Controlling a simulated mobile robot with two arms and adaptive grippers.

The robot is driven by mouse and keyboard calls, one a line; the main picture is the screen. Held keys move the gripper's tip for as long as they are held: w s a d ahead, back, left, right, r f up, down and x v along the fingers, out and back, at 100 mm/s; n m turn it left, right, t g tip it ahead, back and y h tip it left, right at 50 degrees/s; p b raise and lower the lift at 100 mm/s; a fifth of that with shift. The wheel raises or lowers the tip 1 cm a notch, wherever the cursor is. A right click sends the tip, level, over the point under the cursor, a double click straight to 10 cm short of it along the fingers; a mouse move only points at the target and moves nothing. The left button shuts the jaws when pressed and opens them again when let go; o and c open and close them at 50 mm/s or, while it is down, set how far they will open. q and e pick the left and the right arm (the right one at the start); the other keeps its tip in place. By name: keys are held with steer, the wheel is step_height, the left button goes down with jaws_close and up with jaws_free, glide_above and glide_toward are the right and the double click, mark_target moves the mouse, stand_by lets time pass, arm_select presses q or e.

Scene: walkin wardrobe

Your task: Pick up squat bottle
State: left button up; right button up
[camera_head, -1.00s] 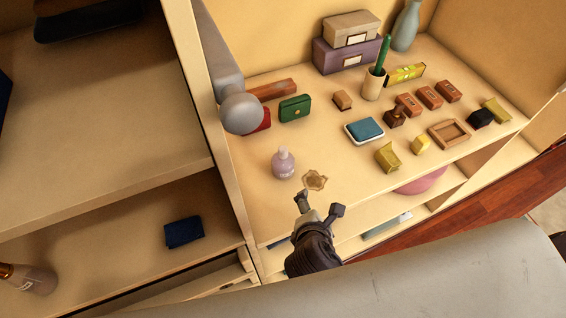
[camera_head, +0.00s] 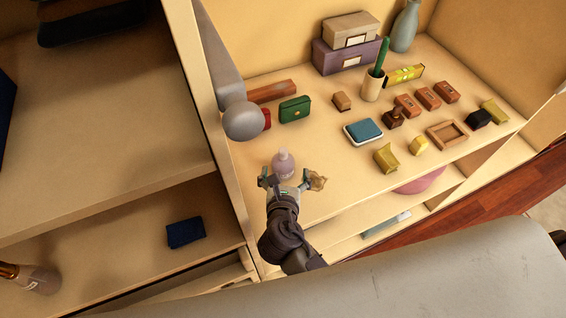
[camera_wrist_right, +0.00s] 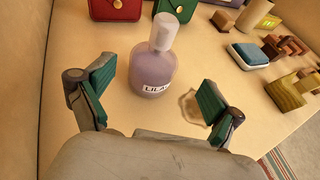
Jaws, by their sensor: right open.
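The squat bottle (camera_head: 283,162) is lilac with a pale cap and stands upright on the shelf near its front left. In the right wrist view the bottle (camera_wrist_right: 153,72) shows a white label reading "LILA". My right gripper (camera_head: 285,180) is open and empty just in front of the bottle. In the right wrist view its fingertips (camera_wrist_right: 158,90) stand apart to either side of the bottle's lower front, with no contact visible. My left gripper is not in view.
A small tan star-shaped dish (camera_head: 317,181) lies right beside the right finger. A green case (camera_head: 295,109) and a red case (camera_wrist_right: 115,8) stand behind the bottle. A blue-topped box (camera_head: 363,131) sits to the right. A side panel (camera_head: 222,130) bounds the left.

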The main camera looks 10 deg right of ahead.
mark_target(283, 163)
steer(key=shift+a+f+p+x, duration=0.1)
steer(key=shift+p+x, duration=0.1)
steer(key=shift+x, duration=0.75)
steer(key=shift+a+f+p+x, duration=0.1)
steer(key=shift+a+p+x, duration=0.05)
steer(key=shift+x, duration=0.8)
steer(key=shift+a+p+x, duration=0.1)
steer(key=shift+p+x, duration=0.1)
steer(key=shift+x, duration=0.8)
steer(key=shift+r, duration=0.1)
steer(key=c, duration=1.4)
